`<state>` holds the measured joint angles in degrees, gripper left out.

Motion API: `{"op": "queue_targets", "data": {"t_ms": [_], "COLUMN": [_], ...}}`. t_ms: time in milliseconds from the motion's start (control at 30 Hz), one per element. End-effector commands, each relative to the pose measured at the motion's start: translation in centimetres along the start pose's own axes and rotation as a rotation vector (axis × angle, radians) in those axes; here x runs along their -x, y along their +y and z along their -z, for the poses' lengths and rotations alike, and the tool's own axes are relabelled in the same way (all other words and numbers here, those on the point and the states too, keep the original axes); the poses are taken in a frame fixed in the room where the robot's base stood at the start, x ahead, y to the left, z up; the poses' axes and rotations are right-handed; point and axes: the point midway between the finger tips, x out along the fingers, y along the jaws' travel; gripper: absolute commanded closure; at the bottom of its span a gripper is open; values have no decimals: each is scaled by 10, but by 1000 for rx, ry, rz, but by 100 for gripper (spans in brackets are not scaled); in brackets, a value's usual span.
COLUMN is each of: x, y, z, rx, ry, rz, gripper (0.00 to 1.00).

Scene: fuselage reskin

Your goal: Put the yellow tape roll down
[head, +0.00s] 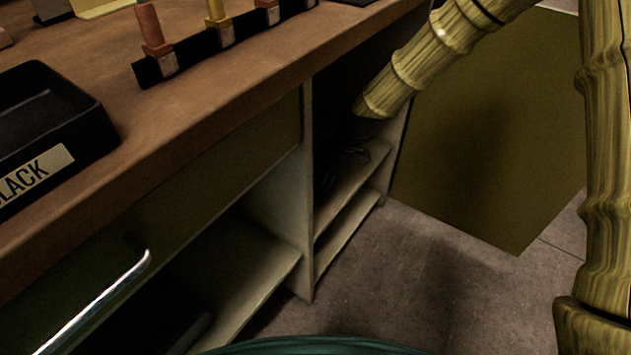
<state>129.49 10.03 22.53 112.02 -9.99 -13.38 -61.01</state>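My arm, with a yellow-brown bamboo-like surface, comes in from the top right and reaches into the upper open compartment of the shelf unit (308,200) under the workbench. Beyond the arm's end, a dark shape in the shadow appears to be my gripper (347,156), just above the shelf board. It is too dark to tell whether its fingers are open or shut. I cannot make out a yellow tape roll anywhere in this view; anything held or lying in that compartment is lost in shadow.
The wooden benchtop (215,90) holds a black tray (50,115) labelled "BLACK" and a dark rack (190,62) with several coloured upright pieces. A silver drawer handle (105,295) sticks out below. An olive panel (490,130) stands right of the shelves. The floor (420,275) in front is clear.

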Motion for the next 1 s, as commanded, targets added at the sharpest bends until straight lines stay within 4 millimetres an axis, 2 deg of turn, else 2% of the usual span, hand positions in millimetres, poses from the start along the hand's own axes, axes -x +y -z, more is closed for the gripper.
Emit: {"op": "queue_targets", "data": {"t_ms": [33,200,400,533,833,933,1000], "x": [15,44,67,74,70,49,25], "y": [1,0,0,0,-3,-15,-31], "z": [2,2,1,0,-4,-21,-43], "rx": [0,1,1,2,-12,-81,-167], "ry": [1,1,1,0,-2,-12,-25], "rz": [-2,-1,-1,0,3,10,16], "gripper": [8,8,8,8,8,8,8]}}
